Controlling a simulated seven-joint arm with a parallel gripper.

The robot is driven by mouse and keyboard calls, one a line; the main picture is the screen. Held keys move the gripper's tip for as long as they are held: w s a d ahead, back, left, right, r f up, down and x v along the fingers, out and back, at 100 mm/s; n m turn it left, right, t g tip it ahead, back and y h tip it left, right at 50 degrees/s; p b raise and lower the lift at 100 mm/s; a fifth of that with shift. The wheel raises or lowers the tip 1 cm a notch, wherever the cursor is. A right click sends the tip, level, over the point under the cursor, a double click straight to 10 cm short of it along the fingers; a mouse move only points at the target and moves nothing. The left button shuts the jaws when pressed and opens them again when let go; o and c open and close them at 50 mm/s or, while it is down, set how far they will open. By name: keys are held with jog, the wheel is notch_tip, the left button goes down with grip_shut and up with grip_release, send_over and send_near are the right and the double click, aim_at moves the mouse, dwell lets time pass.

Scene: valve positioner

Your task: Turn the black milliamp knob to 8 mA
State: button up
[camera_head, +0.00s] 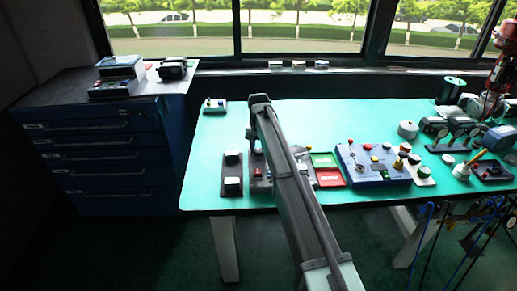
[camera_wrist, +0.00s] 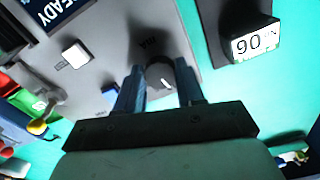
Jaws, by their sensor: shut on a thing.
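In the wrist view the black milliamp knob (camera_wrist: 160,76) stands on a grey panel (camera_wrist: 100,42), with a white pointer mark on it. My gripper (camera_wrist: 160,90) has one finger on each side of the knob and is shut on it. A small dark label sits just above the knob; I cannot read it clearly. In the head view my arm comes in from the bottom and hides the knob and much of the grey panel (camera_head: 258,172). My fingertips are hidden there too.
A dark box with a white display reading 90 (camera_wrist: 255,42) stands right of the panel. A white switch (camera_wrist: 75,54) and a dark READY display (camera_wrist: 70,8) are on the panel. A blue control box (camera_head: 372,165) and red and green trays (camera_head: 328,178) lie right of my arm.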

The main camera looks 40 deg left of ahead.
aim_at(259, 150)
jog(key=shift+n, duration=1.8)
jog(key=o, duration=1)
jog(key=shift+o, duration=0.2)
jog(key=shift+r, duration=0.15)
notch_tip(259, 150, up, 14)
jog(key=shift+f, duration=0.25)
